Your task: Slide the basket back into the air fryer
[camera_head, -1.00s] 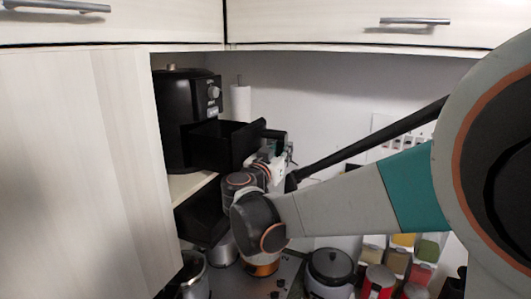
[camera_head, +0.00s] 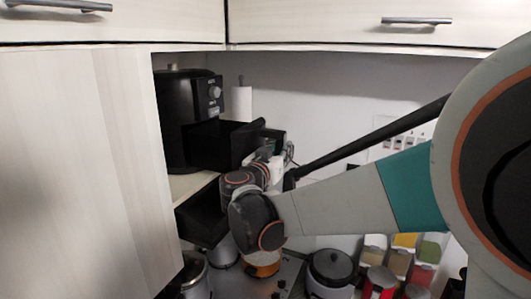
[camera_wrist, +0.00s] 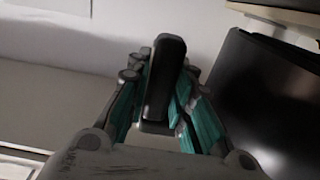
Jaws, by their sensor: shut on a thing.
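The black air fryer (camera_head: 182,115) stands on a shelf in the corner, with a knob on its front. Its black basket (camera_head: 222,145) sticks out of the front toward the right, pulled well out. My gripper (camera_head: 277,150) is at the basket's outer end, partly hidden by my arm in the head view. In the wrist view my gripper (camera_wrist: 162,100) has its teal fingers on both sides of the black basket handle (camera_wrist: 163,75), shut on it. The dark basket wall (camera_wrist: 265,100) fills the right of that view.
A paper towel roll (camera_head: 241,103) stands behind the basket. A second dark open box (camera_head: 203,215) is below the shelf. A pot (camera_head: 331,268), jars and spice dispensers (camera_head: 403,255) are on the counter below. Cabinets hang above, and a tall pale panel (camera_head: 85,160) stands at left.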

